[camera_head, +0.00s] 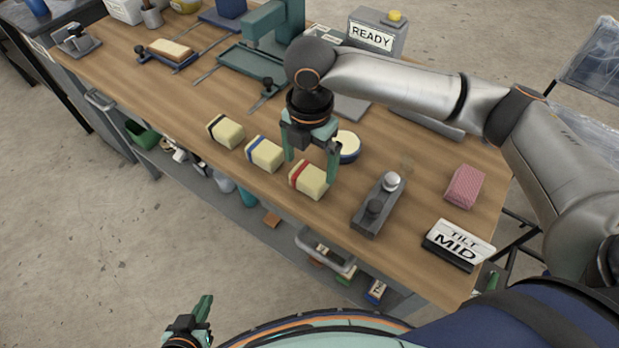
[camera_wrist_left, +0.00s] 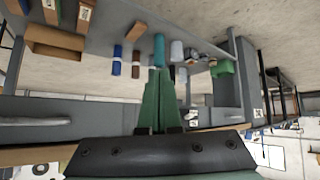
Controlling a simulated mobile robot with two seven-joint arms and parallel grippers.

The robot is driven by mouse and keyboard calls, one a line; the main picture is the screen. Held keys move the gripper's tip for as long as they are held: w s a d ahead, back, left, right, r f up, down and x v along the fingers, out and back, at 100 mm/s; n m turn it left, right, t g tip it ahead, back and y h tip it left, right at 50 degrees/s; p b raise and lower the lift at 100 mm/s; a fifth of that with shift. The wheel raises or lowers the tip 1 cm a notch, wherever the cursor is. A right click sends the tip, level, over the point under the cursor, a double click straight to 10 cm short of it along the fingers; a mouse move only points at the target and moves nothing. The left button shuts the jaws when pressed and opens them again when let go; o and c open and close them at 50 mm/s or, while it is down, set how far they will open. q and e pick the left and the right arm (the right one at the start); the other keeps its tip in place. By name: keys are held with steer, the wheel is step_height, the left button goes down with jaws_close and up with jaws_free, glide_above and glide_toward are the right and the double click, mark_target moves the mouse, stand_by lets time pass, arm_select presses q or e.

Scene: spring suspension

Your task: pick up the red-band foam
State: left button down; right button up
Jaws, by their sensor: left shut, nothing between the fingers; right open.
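The red-band foam (camera_head: 307,182), a cream block with a red stripe, sits on the wooden table near its front edge in the head view. My right gripper (camera_head: 312,166) is open and points down over it, one finger at its back left and the other at its right side. I cannot tell whether the fingers touch it. My left gripper (camera_head: 204,306) is shut and empty, low in front of the table; its closed fingers (camera_wrist_left: 158,102) also show in the left wrist view.
A blue-band foam (camera_head: 264,153) and a black-band foam (camera_head: 225,132) stand left of the red-band one. A round cream-topped piece (camera_head: 347,147) is close behind my right gripper. A grey fixture (camera_head: 378,207), pink block (camera_head: 464,187) and TILT MID sign (camera_head: 459,245) are to the right.

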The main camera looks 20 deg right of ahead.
mark_target(310, 174)
step_height(310, 174, down, 5)
steer(key=shift+w+f+b, duration=0.1)
steer(key=shift+b, duration=0.2)
steer(key=shift+c, duration=0.4)
steer(key=c, duration=0.9)
